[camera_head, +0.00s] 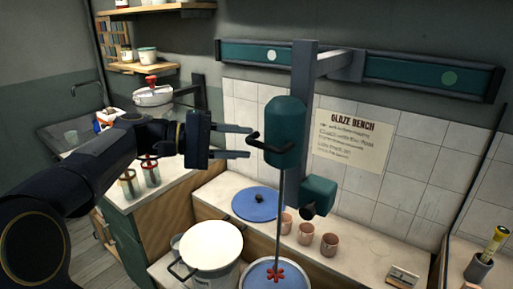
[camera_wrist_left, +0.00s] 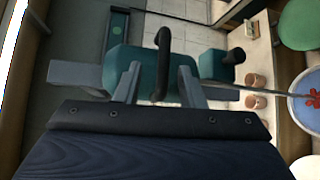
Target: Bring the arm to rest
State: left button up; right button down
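My left arm comes in from the left in the head view, and its gripper (camera_head: 249,141) is open. Its two fingers point right toward a teal mixer head (camera_head: 285,131) with a black handle (camera_head: 259,146). In the left wrist view the black handle (camera_wrist_left: 161,62) stands between the two spread fingers (camera_wrist_left: 158,84), with the teal mixer head (camera_wrist_left: 140,68) behind it. I cannot tell whether a finger touches the handle. My right gripper is not in view.
The mixer's rod runs down to a red stirrer (camera_head: 275,275) in a blue-filled bucket (camera_head: 262,268). A green wall rail (camera_head: 400,72) is above.

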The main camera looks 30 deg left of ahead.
pick_arm(q)
jog(key=shift+v, duration=1.1)
jog(key=shift+d, duration=0.1)
jog(key=s+d+f+m+g+y, duration=0.35)
jog(key=s+d+f, duration=0.65)
jog(key=f, duration=0.4)
jog(key=s+d+f+m+y, duration=0.1)
jog(key=s+f+m+y, duration=0.1)
jog(key=f, duration=0.4)
jog(key=s+d+f+m+g+y, duration=0.1)
jog(key=s+d+f+m+y, duration=0.1)
jog(key=s+f, duration=0.3)
jog(key=shift+f+y, duration=0.45)
jog(key=shift+y, duration=0.2)
